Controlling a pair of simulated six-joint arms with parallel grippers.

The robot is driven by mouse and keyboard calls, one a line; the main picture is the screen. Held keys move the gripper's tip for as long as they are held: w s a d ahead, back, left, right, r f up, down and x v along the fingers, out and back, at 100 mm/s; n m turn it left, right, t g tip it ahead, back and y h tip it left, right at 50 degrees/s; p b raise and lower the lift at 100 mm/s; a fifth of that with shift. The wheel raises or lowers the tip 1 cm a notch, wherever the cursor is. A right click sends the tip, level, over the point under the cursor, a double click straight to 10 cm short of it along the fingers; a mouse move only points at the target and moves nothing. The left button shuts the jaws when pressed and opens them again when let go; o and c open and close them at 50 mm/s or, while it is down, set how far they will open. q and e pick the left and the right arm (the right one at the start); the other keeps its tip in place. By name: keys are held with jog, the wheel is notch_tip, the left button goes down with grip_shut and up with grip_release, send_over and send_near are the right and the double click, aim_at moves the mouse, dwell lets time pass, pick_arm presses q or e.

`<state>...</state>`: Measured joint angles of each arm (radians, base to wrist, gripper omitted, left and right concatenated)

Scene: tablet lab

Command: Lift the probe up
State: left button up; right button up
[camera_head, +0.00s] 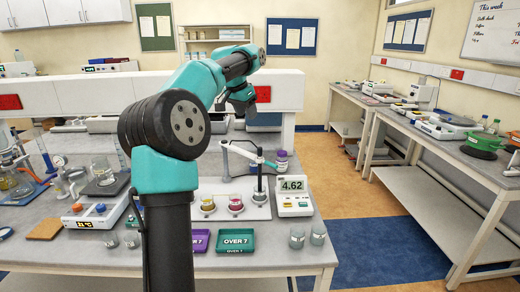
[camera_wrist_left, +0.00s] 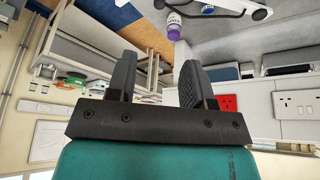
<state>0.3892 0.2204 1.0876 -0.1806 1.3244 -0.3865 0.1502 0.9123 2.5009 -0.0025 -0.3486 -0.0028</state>
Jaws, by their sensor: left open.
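A purple-and-white piece (camera_head: 282,160), which looks like the probe, is at the right end of a jointed holder arm (camera_head: 240,152) above the white station board (camera_head: 255,212). It also shows in the left wrist view (camera_wrist_left: 173,27), near the top edge, apart from the fingers. My left gripper (camera_head: 243,105) is higher and to the left of it in the head view, partly hidden behind its own arm. In the left wrist view its two dark fingers (camera_wrist_left: 158,65) stand wide apart with nothing between them. My right gripper is not shown.
Cups of yellow liquid (camera_head: 207,204) and red liquid (camera_head: 235,205) stand on the board beside a meter (camera_head: 293,195) reading 4.62. A white shelf (camera_head: 275,92) runs behind.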

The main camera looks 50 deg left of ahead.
aim_at(259, 147)
pick_arm(q)
jog(key=shift+f, duration=0.1)
jog(key=x, duration=1.7)
jog(key=shift+d+f, duration=0.1)
jog(key=shift+f, duration=0.05)
grip_shut()
